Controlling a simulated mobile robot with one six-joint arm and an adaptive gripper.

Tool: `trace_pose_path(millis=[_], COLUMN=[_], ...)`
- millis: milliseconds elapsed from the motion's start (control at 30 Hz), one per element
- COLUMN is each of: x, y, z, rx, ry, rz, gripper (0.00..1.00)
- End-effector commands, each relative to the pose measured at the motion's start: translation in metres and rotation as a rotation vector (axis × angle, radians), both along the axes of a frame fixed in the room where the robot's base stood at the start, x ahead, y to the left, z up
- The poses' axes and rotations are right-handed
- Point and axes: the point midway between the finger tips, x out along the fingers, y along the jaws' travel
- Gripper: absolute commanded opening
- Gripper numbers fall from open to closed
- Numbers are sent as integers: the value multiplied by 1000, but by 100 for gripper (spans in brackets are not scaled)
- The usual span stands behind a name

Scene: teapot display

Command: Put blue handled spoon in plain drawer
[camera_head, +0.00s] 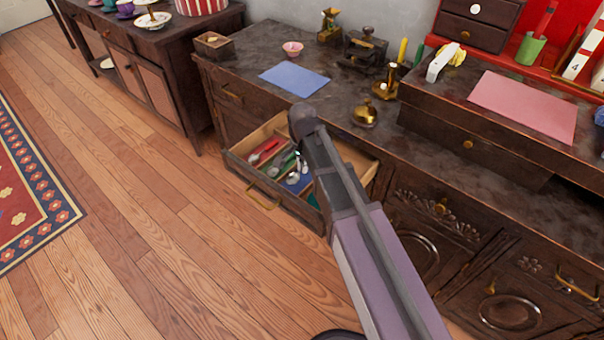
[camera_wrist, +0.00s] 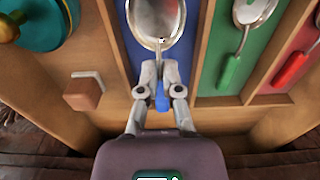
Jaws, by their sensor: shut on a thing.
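The blue-handled spoon (camera_wrist: 158,22) is in my gripper (camera_wrist: 160,72) in the wrist view. Its metal bowl points away from me and a bit of blue handle shows between the fingers. The fingers are shut on it, over the blue-lined compartment (camera_wrist: 119,45) of the open drawer (camera_head: 240,166). The spoon looks larger than the neighbouring spoons; its exact height cannot be told. Left of the blue lining in the wrist view is a plain wood compartment (camera_wrist: 62,118). In the head view my arm hides most of the gripper and part of the drawer.
The plain compartment holds a small wooden block (camera_wrist: 84,93) and a teal round thing (camera_wrist: 55,25) with a brass knob. Green-handled (camera_wrist: 231,72) and red-handled (camera_wrist: 292,68) spoons lie in lined compartments. Wooden dividers separate them. The dark cabinet top (camera_head: 250,66) rises behind the drawer.

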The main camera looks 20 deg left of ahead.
Motion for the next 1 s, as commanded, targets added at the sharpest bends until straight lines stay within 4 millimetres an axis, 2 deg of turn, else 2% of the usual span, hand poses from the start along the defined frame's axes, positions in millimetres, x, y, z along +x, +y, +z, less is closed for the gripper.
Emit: trace_pose_path(millis=[100,300,900,1000], x=[0,0,0,0], y=[0,0,1,1], z=[-14,-27,-32,-31], rx=[0,0,0,0], ry=[0,0,0,0], rz=[0,0,1,1], gripper=[0,0,0,30])
